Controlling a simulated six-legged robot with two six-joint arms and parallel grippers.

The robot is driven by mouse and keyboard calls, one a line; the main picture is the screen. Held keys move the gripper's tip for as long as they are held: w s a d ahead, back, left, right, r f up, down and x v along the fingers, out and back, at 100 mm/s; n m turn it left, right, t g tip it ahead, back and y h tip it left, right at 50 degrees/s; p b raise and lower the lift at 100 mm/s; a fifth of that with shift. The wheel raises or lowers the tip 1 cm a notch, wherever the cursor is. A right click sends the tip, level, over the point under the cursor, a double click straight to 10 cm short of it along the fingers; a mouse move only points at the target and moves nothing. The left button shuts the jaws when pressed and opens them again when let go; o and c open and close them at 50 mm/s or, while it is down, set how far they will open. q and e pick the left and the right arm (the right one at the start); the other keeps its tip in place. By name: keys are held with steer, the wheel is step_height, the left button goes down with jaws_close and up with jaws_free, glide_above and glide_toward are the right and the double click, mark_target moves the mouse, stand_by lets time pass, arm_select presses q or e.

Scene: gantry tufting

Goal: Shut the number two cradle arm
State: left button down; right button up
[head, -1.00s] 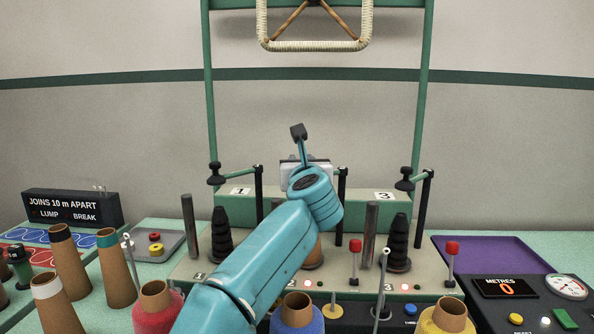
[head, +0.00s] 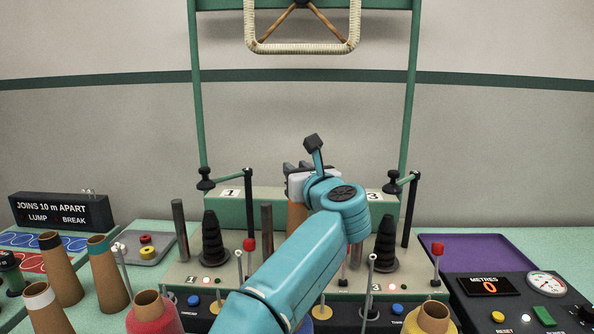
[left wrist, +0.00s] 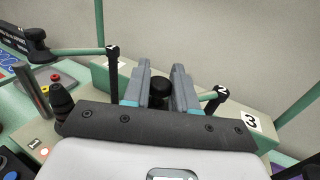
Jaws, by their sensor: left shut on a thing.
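My left gripper (head: 298,169) is at the middle station of the green creel. In the left wrist view its two grey fingers (left wrist: 160,84) are shut on the black knob (left wrist: 160,90) of the number two cradle arm. A short piece of the green arm (left wrist: 207,96) shows between the right finger and the black post marked 2 (left wrist: 221,92). In the head view my wrist hides this post and most of the arm. A brown cone (head: 297,217) stands below the gripper. My right gripper is not in view.
Cradle arms one (head: 228,177) and three (head: 403,178) reach left from their posts on either side. Dark cones (head: 213,240) and grey rods (head: 267,228) stand in front. Red-knobbed levers (head: 250,244) line the front edge.

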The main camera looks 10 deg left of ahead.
arm_select(q)
steer(key=c, duration=1)
jaws_free()
steer(key=shift+d+r, duration=0.1)
steer(key=shift+r, duration=0.1)
steer(key=shift+f, duration=0.1)
steer(key=shift+s+f, duration=0.1)
steer(key=shift+s, duration=0.05)
steer(key=b+v, duration=0.6)
steer(key=v, duration=1)
steer(key=shift+s+d, duration=0.15)
